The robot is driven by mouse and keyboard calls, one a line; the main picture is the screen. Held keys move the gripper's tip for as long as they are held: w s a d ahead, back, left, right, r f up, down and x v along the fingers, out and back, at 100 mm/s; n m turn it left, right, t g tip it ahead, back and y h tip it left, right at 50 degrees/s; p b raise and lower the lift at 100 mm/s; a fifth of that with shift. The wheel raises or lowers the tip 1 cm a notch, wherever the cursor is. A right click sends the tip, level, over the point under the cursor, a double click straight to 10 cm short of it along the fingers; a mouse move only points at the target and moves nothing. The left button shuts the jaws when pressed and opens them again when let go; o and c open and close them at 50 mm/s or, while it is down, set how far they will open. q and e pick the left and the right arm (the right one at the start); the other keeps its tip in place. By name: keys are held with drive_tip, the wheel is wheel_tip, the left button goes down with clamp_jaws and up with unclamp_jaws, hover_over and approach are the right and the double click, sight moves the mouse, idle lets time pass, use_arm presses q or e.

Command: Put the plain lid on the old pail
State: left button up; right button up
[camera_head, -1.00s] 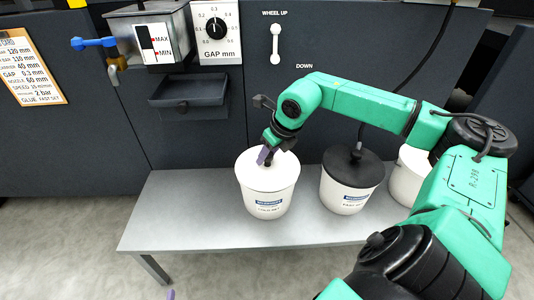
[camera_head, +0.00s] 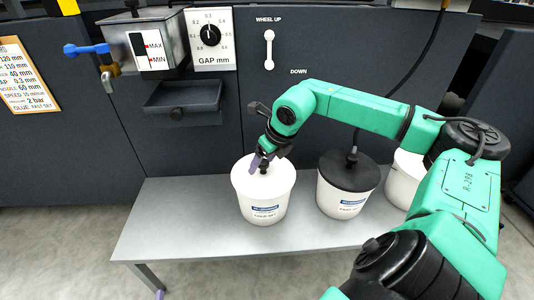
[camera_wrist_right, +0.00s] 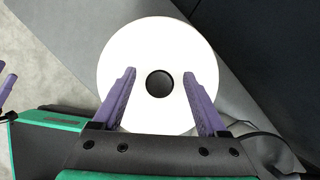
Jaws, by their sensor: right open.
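A plain white lid (camera_head: 248,179) with a black knob (camera_head: 264,169) sits on the left white pail (camera_head: 265,208), whose label seems to read "COLD-SET". My right gripper (camera_head: 262,162) is open, just over this lid. In the right wrist view the round lid (camera_wrist_right: 158,45) lies below the gripper (camera_wrist_right: 160,75), with the knob (camera_wrist_right: 159,84) between the two purple fingers. I cannot tell if they touch it. Of my left gripper, a purple fingertip (camera_head: 160,295) shows at the bottom edge; the rest is out of view there. I cannot tell which pail is the old one.
A middle white pail (camera_head: 340,201) has a black lid (camera_head: 346,172) with a hose rising from it. A third white pail (camera_head: 399,182) is partly hidden by my right arm. All stand on a grey bench (camera_head: 170,222) before the dark machine. The bench's left part is clear.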

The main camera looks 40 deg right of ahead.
drive_tip(key=shift+s+r, duration=0.15)
drive_tip(key=shift+r, duration=0.2)
drive_tip(key=shift+v, duration=1.1)
drive_tip(key=p+v, duration=0.1)
drive_tip(key=v, duration=0.1)
drive_tip(key=shift+d+r, duration=0.1)
drive_tip(key=shift+r, duration=0.25)
use_arm(q)
drive_tip(key=s+f+g+p, duration=0.2)
drive_tip(key=s+f+g, duration=0.1)
drive_tip(key=s, duration=0.2)
drive_tip(key=shift+s+d+f, duration=0.15)
drive_tip(key=shift+s+f, duration=0.1)
drive_tip(key=shift+s, duration=0.1)
use_arm(e)
drive_tip(key=v, duration=0.9)
drive_tip(key=shift+f, duration=0.2)
